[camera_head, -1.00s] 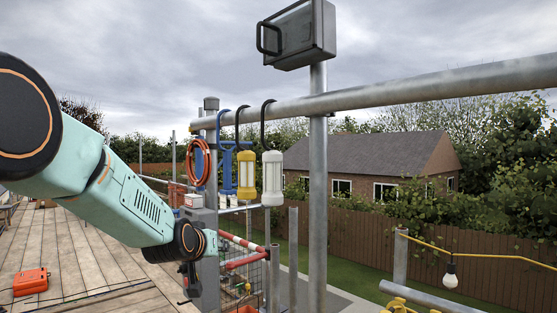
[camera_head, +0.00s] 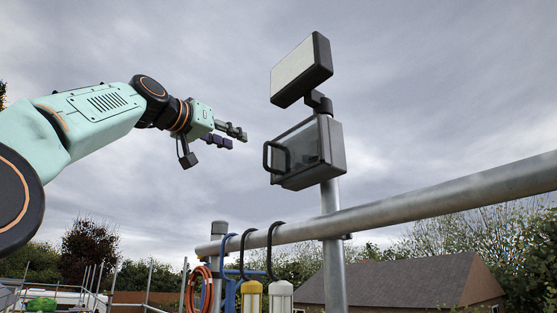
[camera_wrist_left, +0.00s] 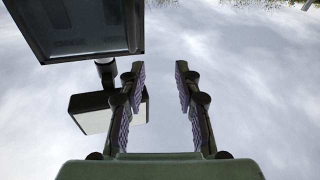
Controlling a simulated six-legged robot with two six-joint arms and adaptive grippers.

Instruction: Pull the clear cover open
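A grey box (camera_head: 331,148) is fixed to an upright pole, with its clear cover (camera_head: 302,147) facing left. A black loop handle (camera_head: 267,158) stands out from the cover's left side. The cover appears shut. My left gripper (camera_head: 235,137) is left of the handle, apart from it, with its fingers pointing right. In the left wrist view the gripper (camera_wrist_left: 160,72) has its two purple-padded fingers spread with only sky between them. The box's dark glazed face (camera_wrist_left: 85,25) shows there at upper left, and the handle cannot be made out. My right gripper is not in view.
A flat lamp-like panel (camera_head: 300,70) is mounted above the box and also shows in the left wrist view (camera_wrist_left: 95,112). Open sky surrounds the gripper.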

